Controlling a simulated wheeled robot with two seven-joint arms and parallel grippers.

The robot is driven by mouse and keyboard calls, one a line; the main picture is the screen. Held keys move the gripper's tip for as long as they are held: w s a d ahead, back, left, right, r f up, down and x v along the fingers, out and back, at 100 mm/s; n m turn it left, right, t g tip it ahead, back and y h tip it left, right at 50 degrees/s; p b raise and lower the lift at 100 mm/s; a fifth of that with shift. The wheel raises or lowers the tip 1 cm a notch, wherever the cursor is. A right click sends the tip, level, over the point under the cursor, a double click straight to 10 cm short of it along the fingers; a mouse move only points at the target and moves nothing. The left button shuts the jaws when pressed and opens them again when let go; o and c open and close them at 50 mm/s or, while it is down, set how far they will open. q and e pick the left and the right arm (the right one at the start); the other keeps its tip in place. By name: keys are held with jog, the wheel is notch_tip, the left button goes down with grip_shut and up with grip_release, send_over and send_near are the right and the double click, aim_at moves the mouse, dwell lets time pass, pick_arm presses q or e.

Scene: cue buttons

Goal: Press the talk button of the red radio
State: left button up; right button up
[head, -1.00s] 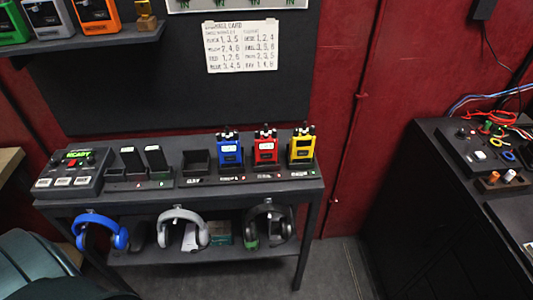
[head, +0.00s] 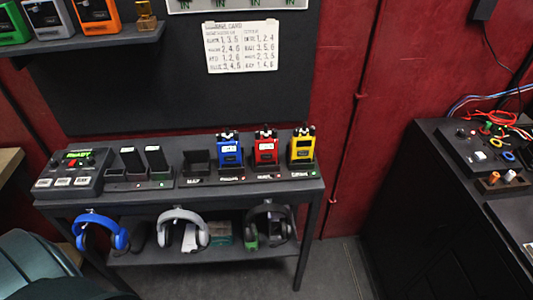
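The red radio (head: 265,150) stands upright in a dock on the dark table (head: 190,193). It is between the blue radio (head: 229,151) on its left and the yellow radio (head: 302,147) on its right. A pale label shows on its front; its talk button is too small to make out. Neither of my grippers is in the head view.
Left of the radios are an empty dock slot (head: 196,161), two black units in a charger (head: 155,159) and a console with a green display (head: 76,165). Headphones (head: 183,227) hang below. A dark cabinet (head: 420,200) stands right. Floor shows between table and cabinet.

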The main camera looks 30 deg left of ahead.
dwell(0.3)
pick_arm(q)
grip_shut()
dwell(1.5)
jog(key=shift+a, duration=0.15)
